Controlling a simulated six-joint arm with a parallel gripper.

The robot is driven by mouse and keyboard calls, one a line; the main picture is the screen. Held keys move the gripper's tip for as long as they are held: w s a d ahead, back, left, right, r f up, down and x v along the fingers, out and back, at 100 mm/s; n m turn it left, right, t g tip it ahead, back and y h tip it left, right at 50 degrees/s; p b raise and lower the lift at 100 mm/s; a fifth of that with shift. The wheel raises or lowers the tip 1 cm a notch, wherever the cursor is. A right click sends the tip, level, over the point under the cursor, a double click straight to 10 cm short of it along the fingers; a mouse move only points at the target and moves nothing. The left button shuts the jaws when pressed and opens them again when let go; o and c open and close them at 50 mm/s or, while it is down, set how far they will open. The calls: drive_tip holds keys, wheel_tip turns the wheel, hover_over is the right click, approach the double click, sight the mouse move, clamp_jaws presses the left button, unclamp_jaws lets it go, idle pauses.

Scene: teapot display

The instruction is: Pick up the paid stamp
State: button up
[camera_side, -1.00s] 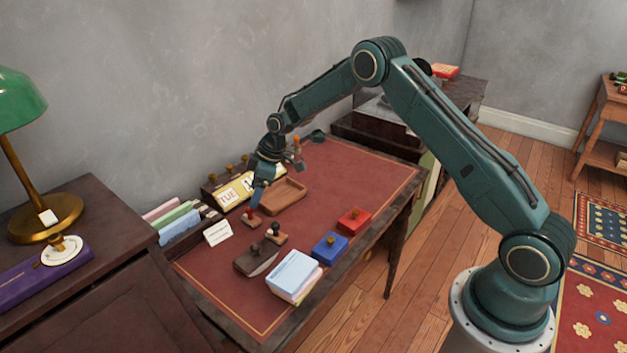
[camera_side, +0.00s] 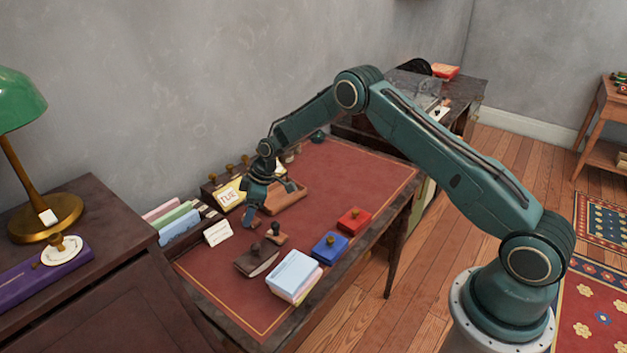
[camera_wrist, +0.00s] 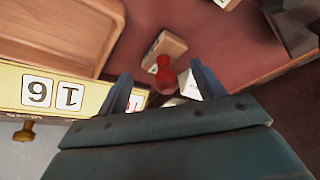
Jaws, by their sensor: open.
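A small stamp with a red knob handle and a pale wooden base (camera_wrist: 170,46) shows between my fingers in the wrist view. Its lettering cannot be read, so I cannot confirm that it is the paid stamp. My gripper (camera_wrist: 163,88) is open, with one finger to each side of the red handle and no visible grip on it. In the side view my gripper (camera_side: 250,218) points down, low over the desk, and mostly hides this stamp. A stamp with a dark knob (camera_side: 276,235) stands just to the right and nearer the camera.
A wooden tray (camera_side: 292,201) and a yellow date calendar (camera_side: 229,195) are close behind the gripper. A dark rocker blotter (camera_side: 255,260), a white card (camera_side: 218,233), a paper stack (camera_side: 293,272), and blue (camera_side: 329,247) and red (camera_side: 354,221) boxes stand around.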

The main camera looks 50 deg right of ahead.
drive_tip(key=shift+w+a+f, duration=0.2)
drive_tip(key=shift+f, duration=0.4)
drive_tip(key=c, duration=1.3)
